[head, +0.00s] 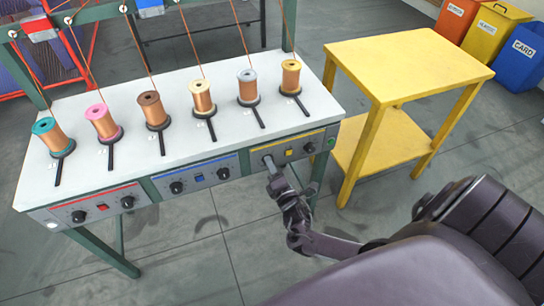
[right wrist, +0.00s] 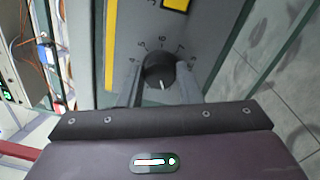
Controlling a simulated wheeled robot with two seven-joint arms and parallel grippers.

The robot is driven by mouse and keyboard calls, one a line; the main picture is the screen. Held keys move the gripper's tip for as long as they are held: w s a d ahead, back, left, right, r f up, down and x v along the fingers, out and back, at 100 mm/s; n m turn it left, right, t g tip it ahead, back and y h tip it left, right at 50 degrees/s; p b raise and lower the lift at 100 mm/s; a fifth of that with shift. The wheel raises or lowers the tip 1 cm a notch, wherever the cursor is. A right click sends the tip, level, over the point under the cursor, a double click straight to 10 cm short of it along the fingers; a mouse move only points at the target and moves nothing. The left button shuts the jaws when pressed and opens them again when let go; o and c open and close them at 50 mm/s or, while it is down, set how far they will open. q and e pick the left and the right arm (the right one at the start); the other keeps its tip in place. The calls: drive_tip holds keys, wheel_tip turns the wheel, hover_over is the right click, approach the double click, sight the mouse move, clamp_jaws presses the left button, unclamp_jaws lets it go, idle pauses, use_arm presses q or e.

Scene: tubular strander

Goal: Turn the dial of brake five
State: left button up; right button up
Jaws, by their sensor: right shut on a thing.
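The control panel with a yellow stripe (head: 299,138) is the rightmost section along the bench's front. My right gripper (head: 268,162) is at the left dial of this panel and covers most of it in the head view. In the right wrist view the round black dial (right wrist: 159,68) sits between the two fingers of my right gripper (right wrist: 160,84), which are shut on its sides. A white pointer line shows on the dial's lower part, and printed numbers arc around its upper side. My left gripper is not in view.
A white bench (head: 195,145) carries several copper wire spools on short stands. A yellow square button (head: 289,152) and another black dial (head: 309,147) lie right of my gripper. A yellow table (head: 405,60) stands close on the right. Bins stand at the back right.

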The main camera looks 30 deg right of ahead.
idle(0.5)
drive_tip(key=o, duration=1)
drive_tip(key=shift+c, duration=0.2)
drive_tip(key=v, duration=0.8)
drive_tip(key=shift+w, duration=0.1)
